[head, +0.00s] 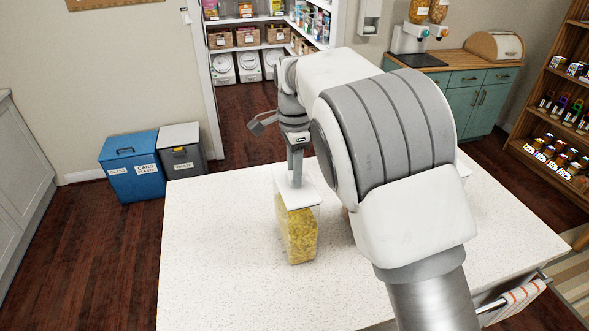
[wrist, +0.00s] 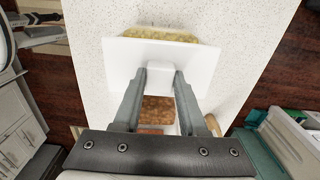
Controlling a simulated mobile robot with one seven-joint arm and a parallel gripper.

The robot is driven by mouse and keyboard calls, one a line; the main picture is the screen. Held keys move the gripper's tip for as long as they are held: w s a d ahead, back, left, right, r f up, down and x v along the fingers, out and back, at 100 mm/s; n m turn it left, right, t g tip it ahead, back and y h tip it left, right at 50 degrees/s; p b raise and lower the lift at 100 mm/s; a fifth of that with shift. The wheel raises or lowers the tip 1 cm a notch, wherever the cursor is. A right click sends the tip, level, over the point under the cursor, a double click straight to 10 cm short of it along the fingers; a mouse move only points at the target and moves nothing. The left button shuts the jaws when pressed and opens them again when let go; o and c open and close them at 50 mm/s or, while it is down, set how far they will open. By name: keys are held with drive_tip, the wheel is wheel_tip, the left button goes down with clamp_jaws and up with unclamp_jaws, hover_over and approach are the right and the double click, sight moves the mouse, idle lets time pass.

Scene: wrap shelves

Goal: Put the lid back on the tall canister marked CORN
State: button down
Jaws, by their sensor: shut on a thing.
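A tall clear canister filled with yellow corn-like pieces (head: 299,238) stands upright on the white counter. No label is readable on it. My gripper (head: 297,178) is above it, shut on the knob of a square white lid (head: 308,196). In the wrist view the fingertips (wrist: 160,78) pinch the knob at the middle of the lid (wrist: 195,60). The yellow contents (wrist: 160,35) show past the lid's far edge. The lid is over the canister's top, but I cannot tell whether it touches the rim.
The white speckled counter (head: 215,250) is clear to the left of the canister. A container with brown contents (wrist: 157,108) shows between my fingers in the wrist view; my arm mostly hides it in the head view. A checked towel (head: 524,294) hangs at the counter's right edge.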

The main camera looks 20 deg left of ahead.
drive_tip(key=shift+f, duration=0.65)
idle(1.1)
drive_tip(key=shift+c, duration=1.9)
unclamp_jaws()
drive_tip(key=shift+o, duration=0.3)
drive_tip(key=o, duration=0.3)
drive_tip(key=shift+r, duration=0.1)
drive_tip(key=shift+r+p, duration=3.15)
drive_tip(key=shift+r, duration=0.3)
